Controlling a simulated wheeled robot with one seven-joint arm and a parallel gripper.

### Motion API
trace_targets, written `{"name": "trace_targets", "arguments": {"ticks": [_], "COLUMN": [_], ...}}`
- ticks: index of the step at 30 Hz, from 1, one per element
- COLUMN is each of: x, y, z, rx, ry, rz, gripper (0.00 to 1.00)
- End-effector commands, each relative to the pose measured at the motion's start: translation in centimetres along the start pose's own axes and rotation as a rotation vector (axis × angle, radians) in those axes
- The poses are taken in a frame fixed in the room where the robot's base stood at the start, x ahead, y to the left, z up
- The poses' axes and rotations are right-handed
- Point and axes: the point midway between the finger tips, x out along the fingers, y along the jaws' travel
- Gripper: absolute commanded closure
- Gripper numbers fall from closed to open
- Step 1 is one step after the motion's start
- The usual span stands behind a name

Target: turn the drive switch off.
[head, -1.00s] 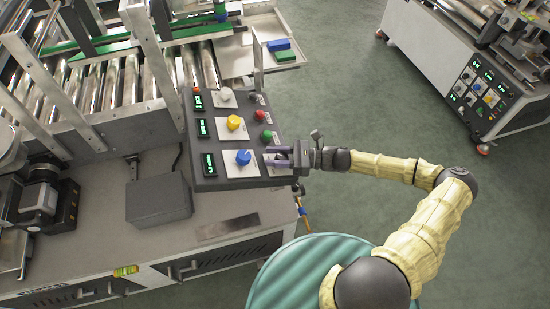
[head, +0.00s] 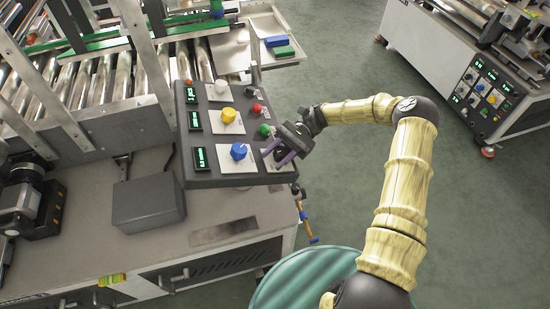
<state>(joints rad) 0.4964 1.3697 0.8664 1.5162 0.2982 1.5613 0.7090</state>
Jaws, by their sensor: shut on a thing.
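The dark control panel (head: 222,179) stands on the corner of the grey machine. A small white plate (head: 284,167) at the panel's lower right corner lies under my gripper (head: 271,156). My gripper's purple fingers reach in from the right and are closed on the small drive switch on that plate. The switch itself is hidden by the fingers, so its position cannot be read. A green button (head: 265,130) sits just above the fingers, and a blue knob (head: 238,151) is just to their left.
A yellow knob (head: 228,115), a white knob (head: 221,87) and a red button (head: 257,108) are further up the panel. A dark grey box (head: 148,203) lies left of it. A tray (head: 262,25) stands behind. Open floor (head: 340,80) lies to the right.

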Motion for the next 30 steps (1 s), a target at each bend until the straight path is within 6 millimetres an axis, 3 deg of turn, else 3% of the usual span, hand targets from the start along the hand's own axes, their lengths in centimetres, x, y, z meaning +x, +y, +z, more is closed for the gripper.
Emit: {"name": "trace_targets", "arguments": {"ticks": [15, 30], "x": [-0.21, -0.33], "y": [0.72, 0.89], "z": [-0.06, 0.06], "rx": [-0.121, -0.146], "ry": [0.004, 0.003], "rz": [0.382, 0.454], "gripper": [0.86, 0.86]}}
